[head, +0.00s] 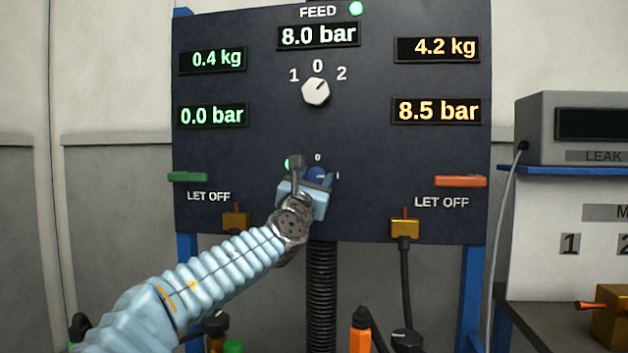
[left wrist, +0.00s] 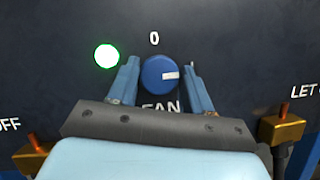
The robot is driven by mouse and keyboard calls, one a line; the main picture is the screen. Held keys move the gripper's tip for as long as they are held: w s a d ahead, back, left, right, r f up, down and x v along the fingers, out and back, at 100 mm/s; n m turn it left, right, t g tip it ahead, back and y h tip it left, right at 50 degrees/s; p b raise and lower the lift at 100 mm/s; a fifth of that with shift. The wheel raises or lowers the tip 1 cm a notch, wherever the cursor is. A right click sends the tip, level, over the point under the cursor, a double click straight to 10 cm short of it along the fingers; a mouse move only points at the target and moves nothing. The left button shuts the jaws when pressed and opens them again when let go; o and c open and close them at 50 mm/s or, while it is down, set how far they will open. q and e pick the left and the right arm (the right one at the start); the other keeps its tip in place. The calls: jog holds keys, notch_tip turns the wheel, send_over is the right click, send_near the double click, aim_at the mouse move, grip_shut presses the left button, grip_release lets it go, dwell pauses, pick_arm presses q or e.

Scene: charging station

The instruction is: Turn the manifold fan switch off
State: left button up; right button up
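The fan switch is a round blue knob (left wrist: 158,76) on the dark panel, under a "0" mark. Its white pointer mark points right, toward the "1", which is partly hidden in the left wrist view. The knob also shows in the head view (head: 317,173), partly covered by my gripper. My left gripper (head: 314,177) is at the panel. In the left wrist view its fingers (left wrist: 160,82) stand open on either side of the knob, with small gaps visible. The "FAN" label is partly hidden behind the gripper. My right gripper is not in view.
A lit green lamp (left wrist: 106,56) sits left of the knob. Above is a white feed selector (head: 316,91). A green lever (head: 188,177) and an orange lever (head: 460,181) stick out at the panel's sides. A black hose (head: 321,290) hangs below.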

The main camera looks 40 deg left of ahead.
pick_arm(q)
jog(key=c, duration=0.6)
